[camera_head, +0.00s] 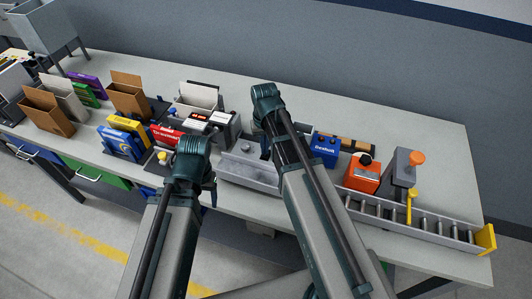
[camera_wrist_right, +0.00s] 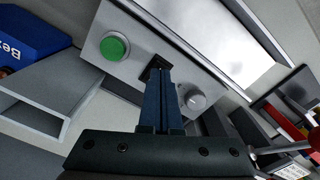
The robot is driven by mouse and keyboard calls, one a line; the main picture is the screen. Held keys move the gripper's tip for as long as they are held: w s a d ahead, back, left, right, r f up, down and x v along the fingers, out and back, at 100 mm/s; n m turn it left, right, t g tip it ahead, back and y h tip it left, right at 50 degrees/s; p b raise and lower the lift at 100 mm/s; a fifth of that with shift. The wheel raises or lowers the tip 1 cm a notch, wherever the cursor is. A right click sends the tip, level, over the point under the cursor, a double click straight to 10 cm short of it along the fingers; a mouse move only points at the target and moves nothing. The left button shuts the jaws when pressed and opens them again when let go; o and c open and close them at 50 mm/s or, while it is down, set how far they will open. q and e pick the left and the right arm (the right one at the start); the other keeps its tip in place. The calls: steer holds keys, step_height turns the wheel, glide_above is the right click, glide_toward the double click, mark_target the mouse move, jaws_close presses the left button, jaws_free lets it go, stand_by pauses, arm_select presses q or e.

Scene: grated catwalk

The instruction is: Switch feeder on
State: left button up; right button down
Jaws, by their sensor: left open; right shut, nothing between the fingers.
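A light grey control panel (camera_wrist_right: 130,75) fills much of the right wrist view. It carries a round green button (camera_wrist_right: 114,46), a small dark switch (camera_wrist_right: 157,62) and a grey knob (camera_wrist_right: 193,99). My right gripper (camera_wrist_right: 160,72) is shut and empty, its fingertips at the dark switch and covering part of it. I cannot tell whether they touch it. In the head view a grey metal unit (camera_head: 240,168) stands at the table's front edge, partly behind my right arm. My left gripper (camera_head: 192,152) is above the front edge, left of this unit; its fingers are mostly hidden.
Blue, yellow and red boxes (camera_head: 122,143) and open cardboard bins (camera_head: 48,112) stand on the left. A blue box (camera_head: 326,148), an orange box (camera_head: 365,174) and a long grey roller tray (camera_head: 410,218) are on the right. The back of the table is mostly clear.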

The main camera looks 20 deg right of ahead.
steer(key=shift+f+b, duration=0.85)
steer(key=shift+f, duration=0.05)
stand_by(0.4)
steer(key=shift+r, duration=0.1)
step_height(320, 180, up, 7)
steer(key=p, duration=0.7)
